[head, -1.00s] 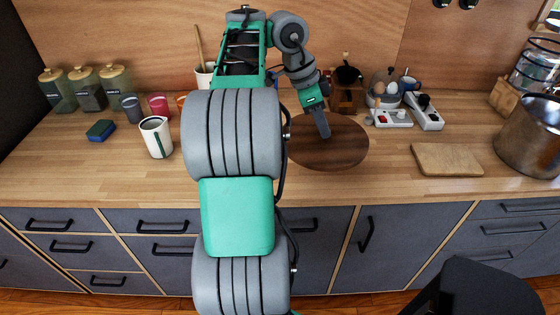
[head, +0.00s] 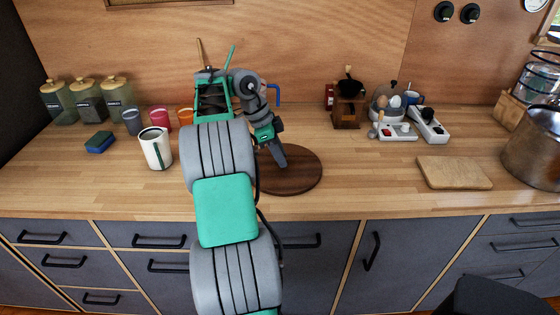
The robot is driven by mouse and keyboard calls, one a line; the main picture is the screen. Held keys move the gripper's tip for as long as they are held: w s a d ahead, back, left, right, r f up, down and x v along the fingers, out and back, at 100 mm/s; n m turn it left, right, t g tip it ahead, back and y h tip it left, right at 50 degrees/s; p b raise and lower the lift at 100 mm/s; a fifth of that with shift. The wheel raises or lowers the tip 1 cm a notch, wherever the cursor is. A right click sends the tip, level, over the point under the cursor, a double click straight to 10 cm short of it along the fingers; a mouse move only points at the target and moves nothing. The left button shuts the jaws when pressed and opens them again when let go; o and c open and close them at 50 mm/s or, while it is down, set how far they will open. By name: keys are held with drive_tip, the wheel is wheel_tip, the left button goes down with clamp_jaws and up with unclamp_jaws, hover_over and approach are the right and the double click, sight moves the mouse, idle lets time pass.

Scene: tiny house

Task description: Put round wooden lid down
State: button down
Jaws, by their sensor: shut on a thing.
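The round wooden lid (head: 300,174) is a dark brown disc over the light wooden counter. It looks level and low, near or on the counter surface; I cannot tell whether it touches. My gripper (head: 279,158) is shut on the lid near its upper middle, reaching down from the upper left. The contact point is partly hidden by the finger, and my arm covers the lid's left edge.
The counter (head: 370,165) is clear just right of the lid, up to a cutting board (head: 453,173). A white cup (head: 157,148) and a sponge (head: 99,142) are at left.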

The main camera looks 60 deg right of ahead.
drive_tip(key=shift+r, duration=0.2)
drive_tip(key=shift+f, duration=0.2)
drive_tip(key=c, duration=1.2)
unclamp_jaws()
